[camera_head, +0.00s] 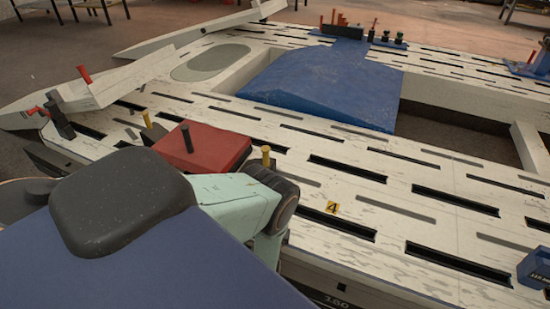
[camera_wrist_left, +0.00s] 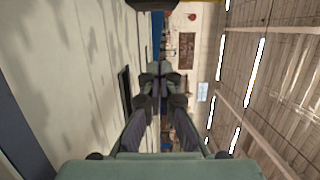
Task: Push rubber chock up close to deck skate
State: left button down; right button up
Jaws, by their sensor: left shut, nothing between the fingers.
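A red, flat-topped block with an upright black handle (camera_head: 205,148) sits on the slotted white deck in the head view; it is probably the deck skate. Its near side is hidden by my pale green arm. I cannot pick out the rubber chock for certain. A dark rounded shape (camera_wrist_left: 152,4) is cut off by the top edge of the left wrist view, and I cannot tell what it is. My left gripper (camera_wrist_left: 157,70) is shut and empty in the wrist view, above or beside the deck. It is hidden in the head view. My right gripper is not in view.
The white deck (camera_head: 440,180) has many dark slots. A blue ramp-like panel (camera_head: 330,85) lies behind, next to a rectangular opening. A yellow marker (camera_head: 332,207) and a blue box (camera_head: 535,268) are right. The deck between them is clear.

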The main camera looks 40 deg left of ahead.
aim_at(270, 163)
pick_arm(q)
jog(key=shift+w+r, duration=0.15)
jog(key=shift+r, duration=0.05)
jog(key=b+x, duration=0.4)
jog(key=x, duration=0.5)
jog(key=shift+w+a+f, duration=0.15)
jog(key=shift+w+a, duration=0.05)
jog(key=shift+w, duration=0.05)
jog(key=shift+s+a+b, duration=0.15)
jog(key=shift+s+a, duration=0.1)
jog(key=shift+a, duration=0.7)
jog(key=shift+s+a+b, duration=0.15)
jog(key=shift+s+a, duration=0.1)
jog(key=shift+a, duration=0.7)
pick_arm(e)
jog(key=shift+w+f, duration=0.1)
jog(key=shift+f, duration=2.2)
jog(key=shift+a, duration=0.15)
